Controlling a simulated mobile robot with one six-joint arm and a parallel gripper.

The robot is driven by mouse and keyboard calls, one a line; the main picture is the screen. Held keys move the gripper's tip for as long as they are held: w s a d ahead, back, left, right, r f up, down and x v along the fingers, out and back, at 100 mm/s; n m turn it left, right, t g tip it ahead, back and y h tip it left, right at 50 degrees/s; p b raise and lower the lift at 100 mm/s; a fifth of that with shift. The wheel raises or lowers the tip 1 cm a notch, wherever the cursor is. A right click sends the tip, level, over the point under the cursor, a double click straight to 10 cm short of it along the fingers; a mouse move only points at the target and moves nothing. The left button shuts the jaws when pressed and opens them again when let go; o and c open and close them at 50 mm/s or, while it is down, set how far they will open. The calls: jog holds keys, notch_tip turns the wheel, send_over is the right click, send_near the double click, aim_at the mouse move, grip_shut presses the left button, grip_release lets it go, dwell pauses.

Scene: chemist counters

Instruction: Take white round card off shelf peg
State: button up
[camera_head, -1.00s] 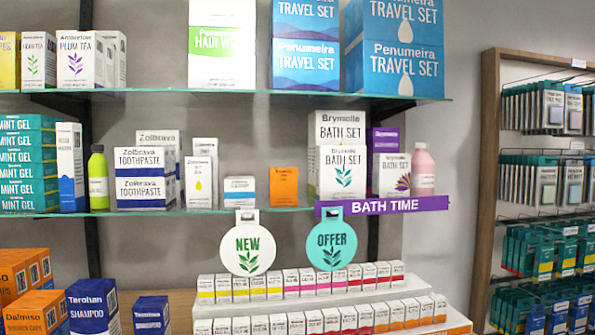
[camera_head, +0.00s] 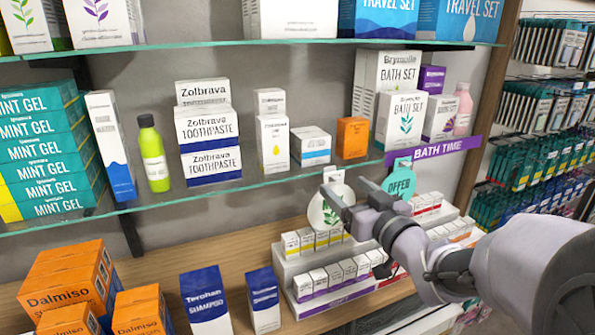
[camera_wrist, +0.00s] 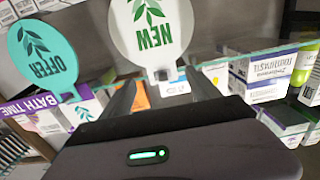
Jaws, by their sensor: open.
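The white round card (camera_wrist: 152,30), marked NEW with a green leaf, hangs from the front edge of the glass shelf. In the head view the card (camera_head: 317,212) is partly hidden behind my gripper (camera_head: 349,191). In the wrist view it appears upside down, with its narrow tab (camera_wrist: 165,74) seen between the two open fingers. My gripper (camera_wrist: 160,80) is open and empty, close to the tab. I cannot tell whether a finger touches the card. The peg itself is hardly visible.
A teal OFFER card (camera_head: 400,182) hangs just right of the white one; it also shows in the wrist view (camera_wrist: 42,54). The purple BATH TIME strip (camera_head: 433,151) is beside it. Small boxes stand on a stepped white stand (camera_head: 330,305) below. Boxes crowd the glass shelf (camera_head: 240,190) above.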

aim_at(338, 179)
jog(key=w+a, duration=0.1)
jog(key=w, duration=0.1)
jog(key=shift+w+a, duration=0.3)
jog(key=shift+a, duration=0.05)
jog(key=shift+w+d+p, duration=0.25)
jog(key=shift+w+p, duration=0.05)
jog(key=shift+w, duration=0.05)
jog(key=shift+s+a, duration=0.1)
jog(key=shift+a, duration=0.1)
jog(key=c, duration=1.4)
jog(key=shift+r, duration=0.4)
jog(key=shift+b, duration=0.4)
